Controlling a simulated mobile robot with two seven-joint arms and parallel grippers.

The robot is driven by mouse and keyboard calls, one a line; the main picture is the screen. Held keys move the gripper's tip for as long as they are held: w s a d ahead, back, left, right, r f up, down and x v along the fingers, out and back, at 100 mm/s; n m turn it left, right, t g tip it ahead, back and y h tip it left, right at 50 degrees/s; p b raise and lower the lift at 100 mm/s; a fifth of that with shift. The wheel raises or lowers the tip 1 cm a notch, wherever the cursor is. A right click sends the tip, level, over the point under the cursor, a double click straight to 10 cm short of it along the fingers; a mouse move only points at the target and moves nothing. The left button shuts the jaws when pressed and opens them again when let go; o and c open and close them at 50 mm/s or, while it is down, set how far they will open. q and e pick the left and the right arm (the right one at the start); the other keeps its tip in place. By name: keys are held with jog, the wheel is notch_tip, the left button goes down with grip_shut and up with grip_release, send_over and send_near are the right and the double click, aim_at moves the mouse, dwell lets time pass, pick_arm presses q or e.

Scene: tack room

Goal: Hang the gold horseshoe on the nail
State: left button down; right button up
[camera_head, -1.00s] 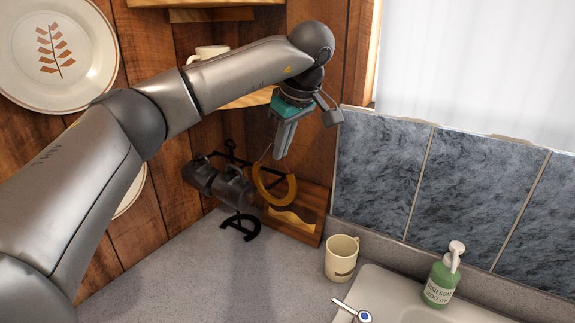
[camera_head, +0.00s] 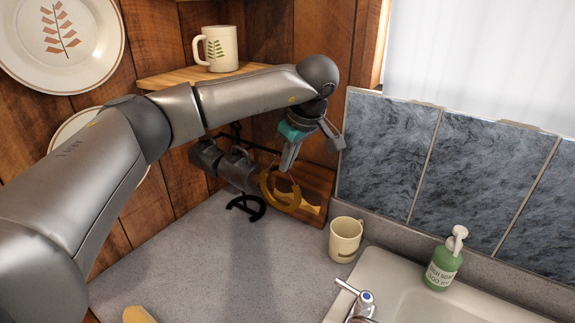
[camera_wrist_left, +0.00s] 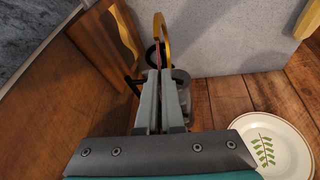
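The gold horseshoe (camera_head: 267,191) hangs at the fingertips of my left gripper (camera_head: 287,166), above the counter in the corner. In the left wrist view the horseshoe (camera_wrist_left: 165,36) extends beyond the fingertips (camera_wrist_left: 160,76), which are close together and appear shut on its thin edge. The exact contact is hard to see. I cannot clearly make out the nail; dark metal parts stand behind the gripper in the corner. A black horseshoe-shaped piece (camera_head: 246,208) is low beside the gold one. My right gripper is not in view.
A wooden board (camera_head: 318,183) with a wavy tan shape stands close behind the horseshoe. Dark grey cylinders (camera_head: 238,170) are left of it. A mug (camera_head: 345,240), soap bottle (camera_head: 444,264) and sink (camera_head: 400,285) are to the right. The counter (camera_head: 195,265) in front is mostly clear.

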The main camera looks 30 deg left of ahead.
pick_arm(q)
jog(key=shift+f, duration=0.75)
jog(key=shift+f, duration=0.15)
jog(key=c, duration=1.1)
grip_release()
jog(key=shift+o, duration=0.2)
